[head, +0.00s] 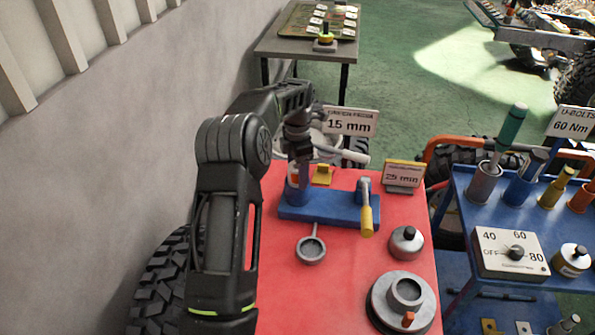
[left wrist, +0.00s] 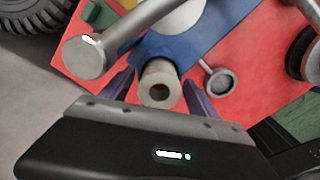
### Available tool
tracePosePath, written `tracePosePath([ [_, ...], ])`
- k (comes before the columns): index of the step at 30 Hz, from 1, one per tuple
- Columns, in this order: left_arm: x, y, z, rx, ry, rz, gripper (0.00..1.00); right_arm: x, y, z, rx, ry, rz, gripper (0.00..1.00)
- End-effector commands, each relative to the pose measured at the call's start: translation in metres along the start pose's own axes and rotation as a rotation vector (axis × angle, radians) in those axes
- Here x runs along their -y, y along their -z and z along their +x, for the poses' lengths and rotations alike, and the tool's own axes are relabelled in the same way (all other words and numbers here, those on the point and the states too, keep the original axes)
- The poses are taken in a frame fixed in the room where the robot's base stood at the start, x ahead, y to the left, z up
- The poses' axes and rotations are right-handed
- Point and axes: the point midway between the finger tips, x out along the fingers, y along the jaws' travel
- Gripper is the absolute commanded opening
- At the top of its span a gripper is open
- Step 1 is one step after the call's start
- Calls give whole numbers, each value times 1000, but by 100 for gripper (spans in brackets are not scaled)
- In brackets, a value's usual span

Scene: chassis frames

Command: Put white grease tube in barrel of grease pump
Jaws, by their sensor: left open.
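The grease pump has a blue base (head: 330,208) on the red bench, with a short blue barrel (head: 298,192) at its left end. The pale grease tube (left wrist: 160,84) shows end-on in the left wrist view. It appears upright at the barrel; how deep it sits cannot be told. My left gripper (head: 298,162) is above the barrel, its fingers open on either side of the tube, apart from it as far as I can see. In the head view my gripper hides most of the tube. My right gripper is not in view.
A grey lever with a pale end (head: 342,154) reaches across beside my gripper. A yellow-handled part (head: 367,215), a grey ring with a stem (head: 311,249) and a grey knobbed weight (head: 406,242) are nearby. Signs (head: 350,122) stand at the back. The blue cart (head: 455,215) is to the right.

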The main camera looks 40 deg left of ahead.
Motion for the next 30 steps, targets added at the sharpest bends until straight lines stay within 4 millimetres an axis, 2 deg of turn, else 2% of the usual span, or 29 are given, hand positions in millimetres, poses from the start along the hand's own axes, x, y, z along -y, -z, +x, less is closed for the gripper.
tracePosePath([
  [5, -1, 0, -19, 1, -4, -1, 70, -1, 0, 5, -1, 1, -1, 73],
  [11, -1, -1, -60, 3, -6, -1, 70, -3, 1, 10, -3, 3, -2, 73],
  [13, -1, -1, -82, 2, -4, 0, 70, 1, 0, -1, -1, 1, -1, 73],
  [18, 0, 0, -112, 0, -1, 1, 70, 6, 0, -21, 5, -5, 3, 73],
  [23, 0, 0, -120, -1, -1, 0, 70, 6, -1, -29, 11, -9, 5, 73],
  [30, 0, 0, -120, 0, -1, 0, 70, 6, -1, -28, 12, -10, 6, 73],
])
